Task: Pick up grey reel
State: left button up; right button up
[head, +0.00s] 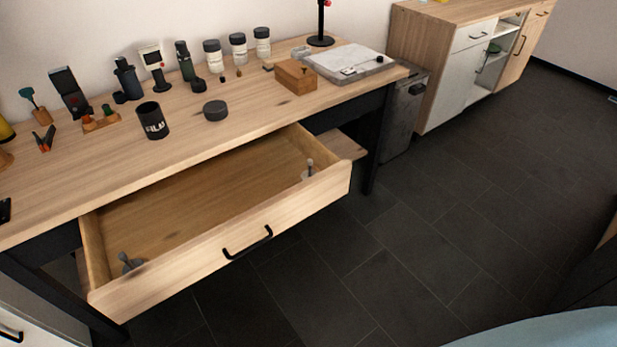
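No thing here is plainly a grey reel. A small grey piece with a round base and short upright stem (131,265) is in the left front corner of the open drawer (195,255). A similar grey piece (309,169) is at the drawer's right end. A dark grey, squat round piece (215,111) lies on the wooden table (190,150) behind the drawer. I cannot tell which of these is the reel. Neither of my grippers is in view.
The drawer is pulled out, its middle bare. A black cup (153,121), several jars and tools line the table's back. A small wooden box (296,77) and a light grey tray (375,72) are at the right. A cabinet (462,75) stands beyond; dark floor lies clear in front.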

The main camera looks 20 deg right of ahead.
aim_at(131, 265)
jog(key=z, duration=1.4)
jog(key=i, duration=0.4)
jog(key=u, duration=3.05)
